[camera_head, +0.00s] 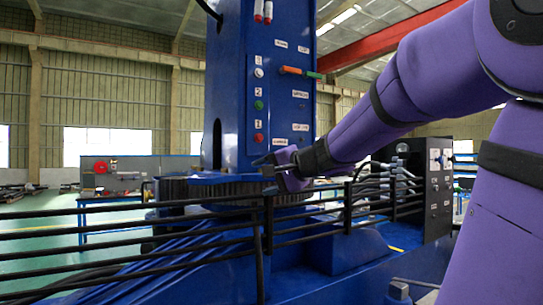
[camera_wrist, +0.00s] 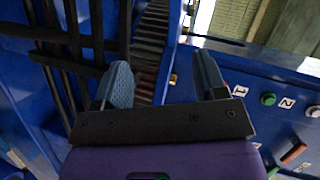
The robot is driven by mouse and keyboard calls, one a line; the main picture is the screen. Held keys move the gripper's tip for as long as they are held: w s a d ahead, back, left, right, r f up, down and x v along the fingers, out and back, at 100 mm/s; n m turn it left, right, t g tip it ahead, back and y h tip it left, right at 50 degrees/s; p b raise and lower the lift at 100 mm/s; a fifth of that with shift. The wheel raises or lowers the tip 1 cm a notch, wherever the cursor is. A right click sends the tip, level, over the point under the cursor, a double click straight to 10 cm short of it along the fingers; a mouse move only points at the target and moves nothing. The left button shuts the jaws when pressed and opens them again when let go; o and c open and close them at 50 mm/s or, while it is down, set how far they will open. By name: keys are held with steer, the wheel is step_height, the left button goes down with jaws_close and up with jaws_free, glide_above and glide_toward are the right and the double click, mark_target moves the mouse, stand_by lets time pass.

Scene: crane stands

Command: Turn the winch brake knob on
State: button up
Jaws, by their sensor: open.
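A blue crane column (camera_head: 231,90) carries a vertical row of round controls: a white one (camera_head: 258,73), a green one (camera_head: 258,105) and a red one (camera_head: 258,138). An orange handle (camera_head: 290,70) sticks out on the adjoining face. The small labels are too blurred to tell which control is the winch brake knob. My gripper (camera_head: 262,166) is low in front of the column, just below the red control. In the wrist view my gripper (camera_wrist: 163,80) is open, with nothing between its fingers. The green control (camera_wrist: 268,99) and orange handle (camera_wrist: 293,152) lie to its right.
Black railings (camera_head: 150,232) run across the front, close below my gripper. A toothed ring (camera_head: 175,190) surrounds the column's base. A black control cabinet (camera_head: 438,185) stands to the right. A workbench (camera_head: 110,205) is at the back left, beside open green floor.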

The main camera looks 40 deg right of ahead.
steer(key=s+d+r+m+t+h, duration=0.1)
steer(key=d+r+m+t+h, duration=0.2)
steer(key=d, duration=0.4)
steer(key=d+r+m+h, duration=0.2)
steer(key=d+m+h, duration=0.15)
steer(key=d, duration=0.45)
steer(key=shift+m, duration=0.25)
steer(key=x, duration=1)
steer(key=shift+w, duration=0.3)
steer(key=c, duration=0.9)
